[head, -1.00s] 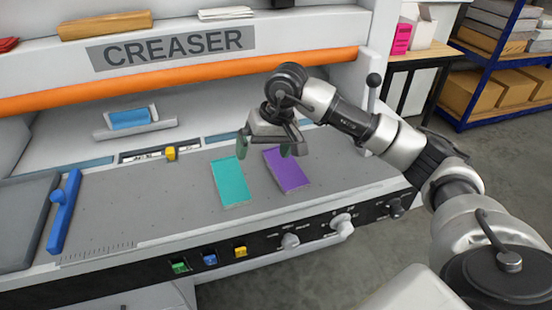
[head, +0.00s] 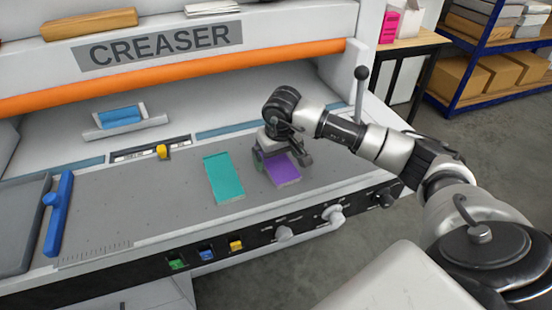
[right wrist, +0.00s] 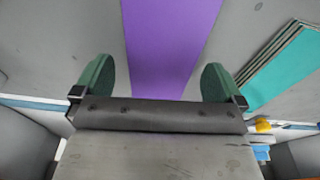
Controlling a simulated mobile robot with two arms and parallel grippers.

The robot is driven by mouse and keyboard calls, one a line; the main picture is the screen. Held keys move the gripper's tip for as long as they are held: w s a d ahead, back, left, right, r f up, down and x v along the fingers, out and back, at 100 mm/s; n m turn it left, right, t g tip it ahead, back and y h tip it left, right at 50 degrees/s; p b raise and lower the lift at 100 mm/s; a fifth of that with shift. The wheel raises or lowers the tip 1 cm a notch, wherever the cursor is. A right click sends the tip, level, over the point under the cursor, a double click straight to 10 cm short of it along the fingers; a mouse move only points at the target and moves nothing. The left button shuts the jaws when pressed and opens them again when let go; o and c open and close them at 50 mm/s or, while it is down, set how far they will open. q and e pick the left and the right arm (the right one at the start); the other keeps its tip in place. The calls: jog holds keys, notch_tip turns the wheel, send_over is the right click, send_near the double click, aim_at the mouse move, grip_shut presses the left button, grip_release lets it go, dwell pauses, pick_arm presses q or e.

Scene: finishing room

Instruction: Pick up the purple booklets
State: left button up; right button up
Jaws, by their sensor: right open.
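The purple booklets (head: 281,169) lie in a flat stack on the creaser's grey bed, to the right of the teal booklets (head: 224,178). My right gripper (head: 282,163) is over the far part of the purple stack and hides some of it. In the right wrist view the purple booklets (right wrist: 171,45) run between my two green fingertips, with a gap on each side. The right gripper is open and holds nothing. The teal stack (right wrist: 285,70) shows at the right there, outside the fingers. My left gripper is not in view.
The grey bed (head: 130,210) is clear left of the teal stack, up to a blue bar (head: 58,214). Knobs and coloured buttons line the front panel. The orange roller (head: 180,78) spans the back.

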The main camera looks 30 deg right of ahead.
jog(key=shift+w+f, duration=0.15)
jog(key=shift+f, duration=0.3)
jog(key=shift+c, duration=0.3)
jog(key=c, duration=1)
jog(key=shift+r, duration=0.1)
